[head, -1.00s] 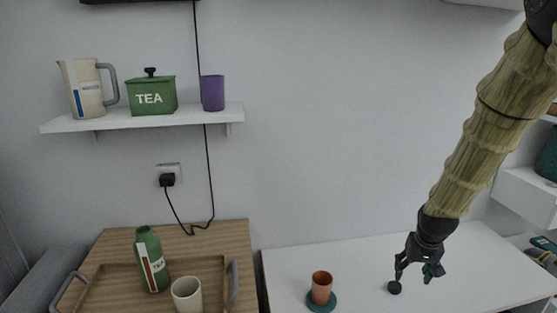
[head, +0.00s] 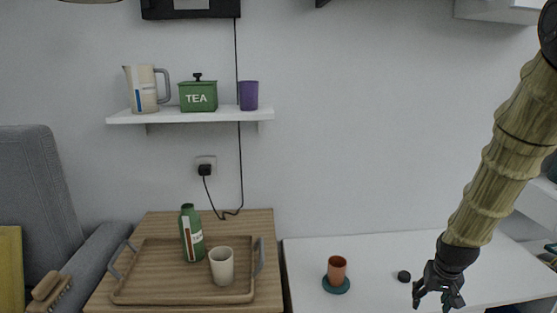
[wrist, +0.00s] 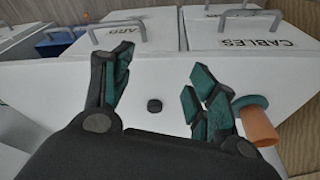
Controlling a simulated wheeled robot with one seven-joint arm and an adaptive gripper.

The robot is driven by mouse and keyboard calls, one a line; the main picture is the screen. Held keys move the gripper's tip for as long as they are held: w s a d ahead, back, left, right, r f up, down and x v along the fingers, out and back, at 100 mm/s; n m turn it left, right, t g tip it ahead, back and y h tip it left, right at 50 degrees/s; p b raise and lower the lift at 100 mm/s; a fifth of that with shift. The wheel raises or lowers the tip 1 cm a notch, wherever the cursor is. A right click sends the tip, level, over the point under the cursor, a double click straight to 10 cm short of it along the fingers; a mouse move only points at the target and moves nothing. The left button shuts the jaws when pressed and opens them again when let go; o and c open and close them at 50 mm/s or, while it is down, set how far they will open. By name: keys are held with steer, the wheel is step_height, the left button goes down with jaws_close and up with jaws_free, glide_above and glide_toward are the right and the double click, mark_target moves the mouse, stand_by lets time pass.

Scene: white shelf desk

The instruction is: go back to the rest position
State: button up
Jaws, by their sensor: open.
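My gripper (head: 438,298) is open and empty, low at the right in the head view, over the front part of the white desk (head: 370,258). In the wrist view my gripper (wrist: 158,95) shows its two dark fingers with green pads spread apart, nothing between them in their grip. A small black round object (head: 404,276) lies on the desk to the left of the gripper; it also shows in the wrist view (wrist: 154,105), beyond the fingers. My arm reaches down from the upper right.
An orange cup (head: 337,268) stands on a teal coaster (head: 336,286) on the desk. A wooden tray (head: 150,270) holds a green bottle (head: 191,235) and a beige cup (head: 222,264). A wall shelf (head: 190,115) is above. Boxes, one marked CABLES (wrist: 255,42), show in the wrist view.

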steer(key=s+a+f+n, duration=0.1)
steer(key=s+a+f, duration=0.25)
steer(key=f, duration=0.35)
steer(key=s+a+f, duration=0.2)
steer(key=s+f, duration=0.2)
steer(key=f, duration=0.2)
steer(key=s+a+f+n+g, duration=0.1)
steer(key=s+a+f, duration=0.4)
steer(key=s, duration=0.4)
steer(key=s+a+f+g+y, duration=0.1)
steer(key=s+a+f, duration=0.4)
steer(key=s, duration=0.5)
steer(key=s+a+f+n+g, duration=0.1)
steer(key=s+a+f, duration=0.2)
steer(key=s+f, duration=0.5)
step_height(320, 180, up, 32)
steer(key=p, duration=3)
steer(key=shift+s+d+f+p, duration=0.15)
steer(key=shift+s+d+p, duration=0.05)
steer(key=shift+s+p, duration=0.2)
